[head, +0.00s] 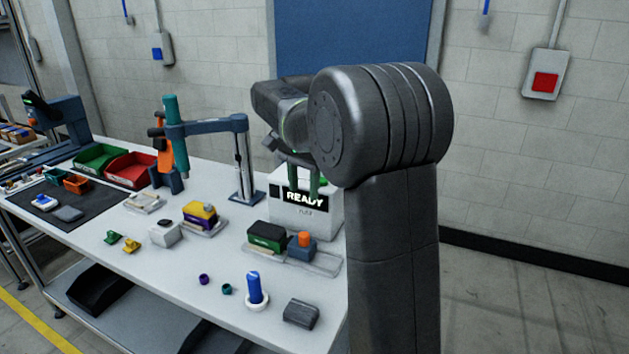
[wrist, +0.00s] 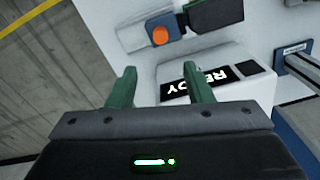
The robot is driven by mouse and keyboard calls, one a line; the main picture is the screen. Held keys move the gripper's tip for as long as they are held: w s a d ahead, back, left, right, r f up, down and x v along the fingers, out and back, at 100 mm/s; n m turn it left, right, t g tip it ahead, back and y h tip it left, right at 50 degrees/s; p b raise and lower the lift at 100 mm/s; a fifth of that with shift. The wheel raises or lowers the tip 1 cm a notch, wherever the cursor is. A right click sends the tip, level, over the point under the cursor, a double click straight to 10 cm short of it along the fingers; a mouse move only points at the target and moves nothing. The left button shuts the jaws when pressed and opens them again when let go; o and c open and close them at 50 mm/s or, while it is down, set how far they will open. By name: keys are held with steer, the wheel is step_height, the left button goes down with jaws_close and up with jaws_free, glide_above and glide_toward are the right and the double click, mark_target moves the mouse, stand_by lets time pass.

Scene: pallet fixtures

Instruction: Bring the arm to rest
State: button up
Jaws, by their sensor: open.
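My gripper (wrist: 162,90) shows in the wrist view with its two green fingers apart and nothing between them. In the head view my gripper (head: 303,180) hangs from my dark arm, in front of the white box with the READY display (head: 306,213). The same box shows below the fingers in the wrist view (wrist: 228,58). I cannot tell whether the fingers touch it; no object is held. My arm's large elbow and upright link hide part of the table's right end in the head view.
The white table (head: 185,265) carries a black-and-green block (head: 267,237), a blue block with an orange top (head: 302,246), a blue cylinder in a white ring (head: 255,288) and a grey block (head: 301,313). A screwdriver stand (head: 243,165) is left of my gripper. Bare floor lies to the right.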

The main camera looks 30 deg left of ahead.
mark_target(305, 234)
step_height(305, 234, down, 14)
steer(key=shift+f, duration=0.1)
steer(key=shift+d+r+b, duration=0.2)
steer(key=shift+d+b, duration=0.1)
steer(key=shift+d, duration=0.4)
steer(key=shift+r, duration=0.1)
